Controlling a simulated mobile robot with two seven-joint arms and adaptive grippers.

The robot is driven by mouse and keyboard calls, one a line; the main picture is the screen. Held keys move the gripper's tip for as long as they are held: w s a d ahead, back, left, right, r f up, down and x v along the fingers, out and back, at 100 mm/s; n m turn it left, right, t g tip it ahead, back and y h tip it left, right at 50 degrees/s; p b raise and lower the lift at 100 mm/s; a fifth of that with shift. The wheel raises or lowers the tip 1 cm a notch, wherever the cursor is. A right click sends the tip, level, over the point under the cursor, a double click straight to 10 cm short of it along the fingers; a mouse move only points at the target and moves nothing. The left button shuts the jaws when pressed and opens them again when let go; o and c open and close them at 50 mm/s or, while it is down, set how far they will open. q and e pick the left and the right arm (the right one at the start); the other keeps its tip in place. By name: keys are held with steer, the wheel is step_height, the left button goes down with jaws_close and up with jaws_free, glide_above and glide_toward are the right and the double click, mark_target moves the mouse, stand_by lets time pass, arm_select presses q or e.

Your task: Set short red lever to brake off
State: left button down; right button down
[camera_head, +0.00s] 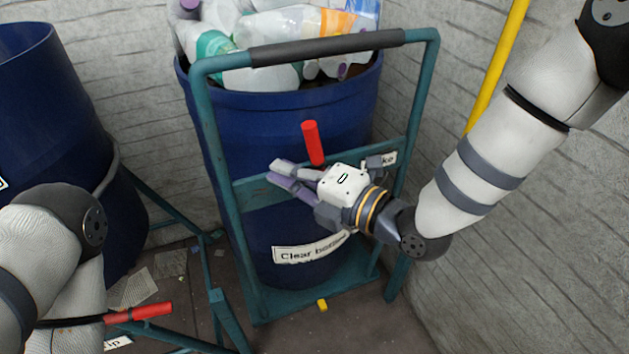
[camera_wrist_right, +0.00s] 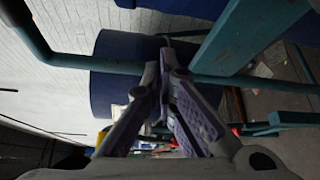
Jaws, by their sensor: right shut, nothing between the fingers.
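The short red lever (camera_head: 312,143) stands nearly upright, tilted slightly left, at the teal cart's crossbar in front of a blue barrel. My right gripper (camera_head: 276,172) is shut and empty. Its fingers point left, just below and left of the lever, and its body hides the lever's base. I cannot tell whether it touches the lever. In the right wrist view the finger tips (camera_wrist_right: 167,58) are together, and I cannot make out the lever there. My left gripper is out of view.
The teal cart (camera_head: 430,75) holds a blue barrel (camera_head: 285,110) full of bottles. A yellow pole (camera_head: 495,65) and brick wall are at right. Another blue barrel (camera_head: 45,110) stands left.

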mark_target(311, 156)
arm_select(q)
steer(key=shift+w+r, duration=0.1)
arm_select(e)
steer(key=d, duration=0.1)
steer(key=w+d, duration=0.2)
steer(key=shift+d+r, duration=0.15)
steer(key=shift+r, duration=0.2)
steer(key=shift+w+d, duration=0.1)
steer(key=shift+d+r+m, duration=0.15)
steer(key=shift+d+m, duration=0.15)
